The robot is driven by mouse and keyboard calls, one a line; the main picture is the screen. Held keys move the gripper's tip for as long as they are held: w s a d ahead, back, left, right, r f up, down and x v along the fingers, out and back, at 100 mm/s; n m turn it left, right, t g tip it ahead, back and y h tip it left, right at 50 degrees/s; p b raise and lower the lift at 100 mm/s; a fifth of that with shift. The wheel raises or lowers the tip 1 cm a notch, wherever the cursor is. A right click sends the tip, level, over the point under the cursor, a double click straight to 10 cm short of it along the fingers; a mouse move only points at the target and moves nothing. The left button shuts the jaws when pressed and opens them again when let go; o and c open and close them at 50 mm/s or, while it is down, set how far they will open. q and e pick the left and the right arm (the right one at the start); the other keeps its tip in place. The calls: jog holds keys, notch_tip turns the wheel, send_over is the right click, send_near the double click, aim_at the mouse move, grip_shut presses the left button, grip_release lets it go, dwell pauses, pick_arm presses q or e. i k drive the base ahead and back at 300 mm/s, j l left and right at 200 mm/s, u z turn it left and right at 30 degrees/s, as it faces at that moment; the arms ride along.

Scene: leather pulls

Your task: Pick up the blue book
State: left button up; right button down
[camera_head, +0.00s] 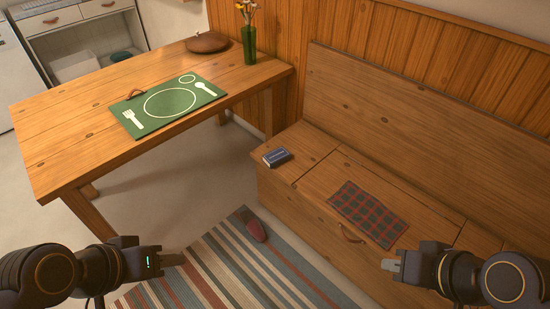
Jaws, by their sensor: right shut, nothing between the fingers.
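The small dark blue book (277,157) lies flat on the left end of the wooden bench (310,178), near its front corner. My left gripper (174,259) is at the lower left, well apart from the book and to its left and nearer to me. Its fingers overlap in this view, so I cannot tell whether it is open. My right gripper (390,265) is at the lower right, shut and empty, in front of the bench and apart from the book.
A checked cloth (369,213) lies on the bench lid, with a leather pull (347,236) at the front edge. A wooden table (85,130) at the left holds a green placemat (150,121) and a vase (249,46). A slipper (256,231) lies on the striped rug (225,270).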

aim_at(274, 158)
jog(key=i+l+u, duration=0.1)
jog(key=i+u, duration=0.2)
jog(key=i, duration=0.25)
jog(key=i+l+u, duration=0.15)
jog(key=i+u, duration=0.15)
jog(key=i, duration=0.2)
jog(key=i+l+u, duration=0.3)
jog(key=i, duration=0.2)
